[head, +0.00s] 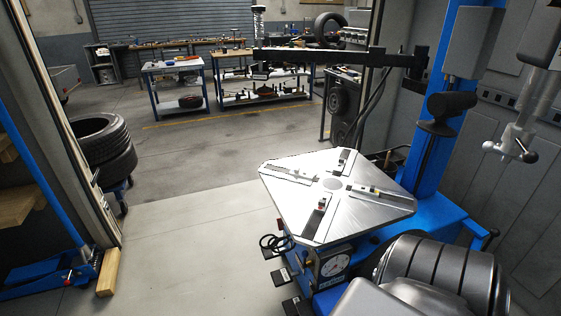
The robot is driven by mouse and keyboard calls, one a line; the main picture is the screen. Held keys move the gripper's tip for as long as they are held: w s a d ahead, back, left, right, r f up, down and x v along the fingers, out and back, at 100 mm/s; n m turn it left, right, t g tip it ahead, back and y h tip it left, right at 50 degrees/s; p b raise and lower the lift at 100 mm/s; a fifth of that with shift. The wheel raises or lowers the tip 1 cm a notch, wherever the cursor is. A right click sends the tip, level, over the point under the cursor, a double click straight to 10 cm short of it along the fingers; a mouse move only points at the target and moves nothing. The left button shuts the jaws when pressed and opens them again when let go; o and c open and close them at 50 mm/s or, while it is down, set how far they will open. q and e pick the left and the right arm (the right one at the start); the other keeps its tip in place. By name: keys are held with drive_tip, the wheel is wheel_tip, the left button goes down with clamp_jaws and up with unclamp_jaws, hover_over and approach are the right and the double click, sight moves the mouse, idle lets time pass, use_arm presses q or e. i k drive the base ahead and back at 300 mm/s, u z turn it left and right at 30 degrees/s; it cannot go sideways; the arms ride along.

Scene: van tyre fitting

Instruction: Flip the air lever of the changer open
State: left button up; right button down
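The tyre changer stands at the right, with a blue column (432,125) and a silver turntable (290,190) carrying several clamp jaws. A round pressure gauge (334,265) sits on its blue front under the turntable. A small red part (279,224) shows at the turntable's left edge, beside a coiled black hose (276,243). A silver fitting with dark knobs (517,143) hangs at the far right. I cannot tell which part is the air lever, or its position. Neither of my grippers is in view.
A dark, ribbed round body (440,268) fills the lower right. Black pedals (281,277) stand low at the changer's front. Stacked tyres (104,145) and a blue jack (50,272) are at the left. The floor (190,225) between is clear. Tool carts (178,85) stand behind.

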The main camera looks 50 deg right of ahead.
sight(304, 254)
drive_tip(key=u, duration=0.05)
drive_tip(key=i, duration=2.85)
drive_tip(key=z, duration=2.8)
